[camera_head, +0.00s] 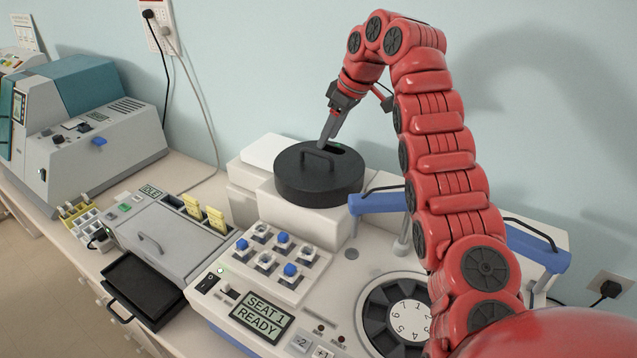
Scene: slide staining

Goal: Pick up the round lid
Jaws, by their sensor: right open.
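The round lid (300,184) is a dark grey disc with a bar handle on top. It sits on a white raised block at the back of the machine, in the middle of the head view. My right gripper (324,146), on the red arm, points down at the lid's handle from behind. Its fingertips are at or just above the far end of the handle; I cannot tell if they touch it. The gripper is seen edge-on and holds nothing that I can see. My left gripper is not in view.
The white machine (217,318) shows a "SEAT 1 READY" display, blue-capped knobs and a numbered dial (408,318). A blue-armed bracket (378,203) stands right of the lid. A grey unit with a black tray (143,285) is at left. The wall is close behind.

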